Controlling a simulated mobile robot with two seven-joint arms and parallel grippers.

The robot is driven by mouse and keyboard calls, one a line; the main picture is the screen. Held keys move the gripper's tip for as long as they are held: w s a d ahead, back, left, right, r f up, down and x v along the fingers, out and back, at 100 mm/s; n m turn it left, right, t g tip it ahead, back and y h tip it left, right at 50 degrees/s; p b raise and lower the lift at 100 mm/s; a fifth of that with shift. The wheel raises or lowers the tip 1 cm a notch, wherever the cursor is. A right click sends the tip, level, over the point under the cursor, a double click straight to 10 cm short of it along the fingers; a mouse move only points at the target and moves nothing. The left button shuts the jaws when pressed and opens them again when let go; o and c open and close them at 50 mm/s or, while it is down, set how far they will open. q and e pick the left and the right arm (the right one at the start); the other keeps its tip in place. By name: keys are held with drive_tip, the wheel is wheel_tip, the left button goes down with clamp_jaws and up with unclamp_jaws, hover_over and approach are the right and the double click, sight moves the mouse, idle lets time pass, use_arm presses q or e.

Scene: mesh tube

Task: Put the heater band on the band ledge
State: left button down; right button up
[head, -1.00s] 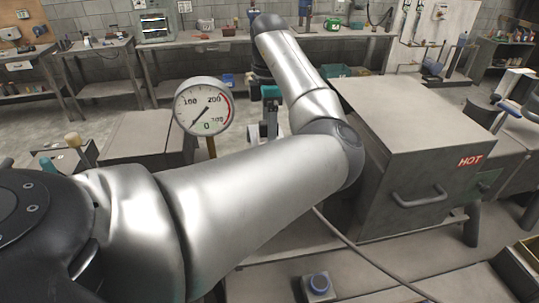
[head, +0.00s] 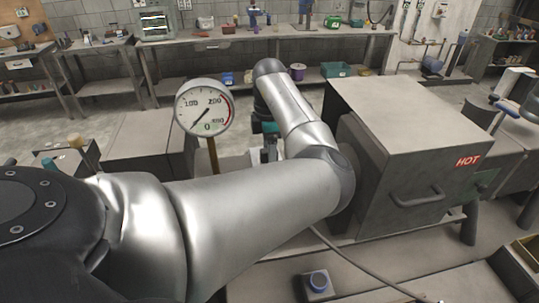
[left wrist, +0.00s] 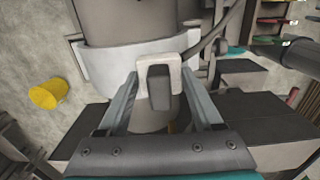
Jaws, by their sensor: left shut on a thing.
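In the left wrist view, the heater band (left wrist: 110,66) is a pale curved strip with a light terminal block (left wrist: 144,74) that has a dark recess or handle. The fingers of my left gripper (left wrist: 160,92) are closed on this block. The strip curves across the near side of a large grey cylinder (left wrist: 120,18); I cannot tell whether it touches it or goes all round. A dark cable runs from the band's right side. In the head view my left arm bends over to the wrist beside the dial; my forearm mostly hides the hand and band. I cannot make out the band ledge.
A dial gauge (head: 204,107) on a post stands left of the wrist. A grey box marked HOT (head: 405,150) stands close right of my arm. A yellow cylinder (left wrist: 49,94) lies left in the wrist view.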

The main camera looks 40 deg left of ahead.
use_arm(q)
drive_tip(key=shift+c, duration=0.2)
unclamp_jaws()
drive_tip(key=shift+f, duration=0.1)
wheel_tip(320, 180, up, 12)
drive_tip(key=b, duration=0.2)
drive_tip(key=shift+r, duration=0.2)
